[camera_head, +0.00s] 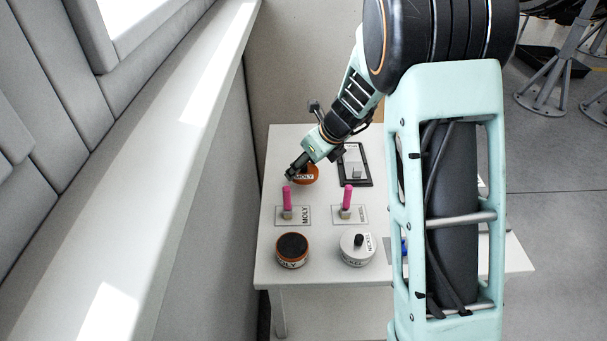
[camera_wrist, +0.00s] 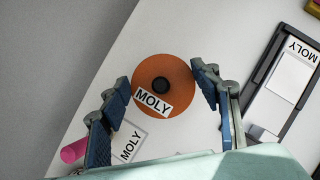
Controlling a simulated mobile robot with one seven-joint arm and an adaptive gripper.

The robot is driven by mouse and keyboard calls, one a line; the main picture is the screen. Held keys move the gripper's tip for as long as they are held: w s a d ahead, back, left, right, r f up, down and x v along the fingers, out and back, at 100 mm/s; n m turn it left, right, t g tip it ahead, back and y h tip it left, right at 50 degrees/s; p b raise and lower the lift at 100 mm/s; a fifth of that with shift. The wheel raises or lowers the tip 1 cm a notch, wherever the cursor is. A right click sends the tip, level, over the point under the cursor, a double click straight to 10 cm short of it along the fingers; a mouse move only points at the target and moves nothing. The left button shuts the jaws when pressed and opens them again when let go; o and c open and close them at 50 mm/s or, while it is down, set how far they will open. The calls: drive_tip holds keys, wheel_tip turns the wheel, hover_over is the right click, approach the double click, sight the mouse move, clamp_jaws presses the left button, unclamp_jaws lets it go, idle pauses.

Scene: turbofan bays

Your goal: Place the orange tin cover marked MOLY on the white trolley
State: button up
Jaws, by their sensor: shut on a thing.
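The orange tin cover (camera_head: 305,174) has a dark round knob and a white MOLY label. It shows from above in the wrist view (camera_wrist: 176,74). My gripper (camera_head: 292,171) is shut on it, with one blue-padded finger at each side of its rim in the wrist view (camera_wrist: 165,84). The cover is over the far left part of a white table; I cannot tell its height above the top. An orange tin marked MOLY (camera_head: 292,263) stands uncovered at the near left, its inside dark. I cannot tell whether this white table (camera_head: 335,273) is the trolley.
Two pink-handled tools (camera_head: 287,197) (camera_head: 347,198) stand on labelled plates. A white NICKEL tin (camera_head: 357,250) with a dark knob stands near the front edge. A black-framed tray (camera_head: 355,152) lies behind. A grey wall (camera_head: 205,190) runs along the left. My arm hides the table's right part.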

sight(307, 171)
drive_tip(key=shift+w+f, duration=0.15)
drive_tip(key=shift+f, duration=0.15)
wheel_tip(307, 171, down, 3)
drive_tip(key=shift+f+b, duration=0.1)
drive_tip(key=shift+b, duration=0.35)
drive_tip(key=o, duration=1.2)
drive_tip(key=shift+c, duration=0.2)
